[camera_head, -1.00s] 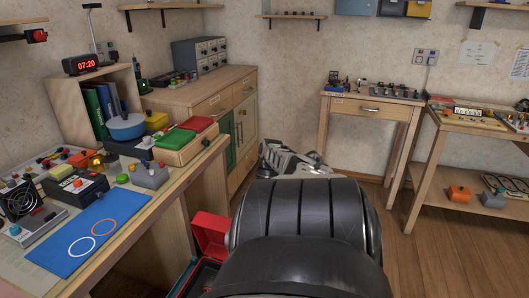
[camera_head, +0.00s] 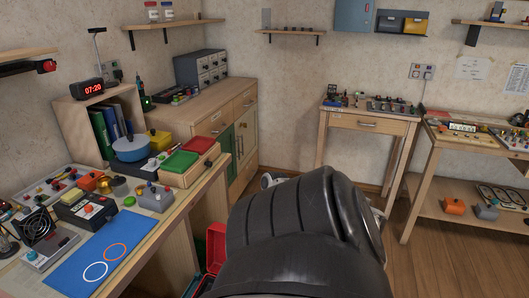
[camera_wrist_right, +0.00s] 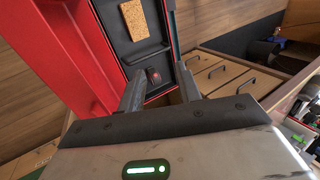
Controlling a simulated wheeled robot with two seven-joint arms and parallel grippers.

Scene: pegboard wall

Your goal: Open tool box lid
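The red tool box (camera_head: 215,246) is low beside the workbench in the head view, mostly hidden behind my black arm. In the right wrist view a large red panel, seemingly the raised lid (camera_wrist_right: 62,50), stands at the left. Beside it is the box's dark interior (camera_wrist_right: 147,48), holding a tan cork-like block (camera_wrist_right: 133,19) and a small dark item (camera_wrist_right: 154,75). My right gripper (camera_wrist_right: 160,72) has its two fingers spread apart over the interior, with nothing visibly gripped. Whether a finger touches the lid I cannot tell. My left gripper is not in view.
The workbench (camera_head: 150,232) on the left carries a blue mat (camera_head: 88,262), a blue pot (camera_head: 131,148) and several devices. A wooden cabinet (camera_head: 203,115) stands behind it. A small table (camera_head: 367,123) and a shelf table (camera_head: 475,151) stand farther back. Wooden floor shows at right.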

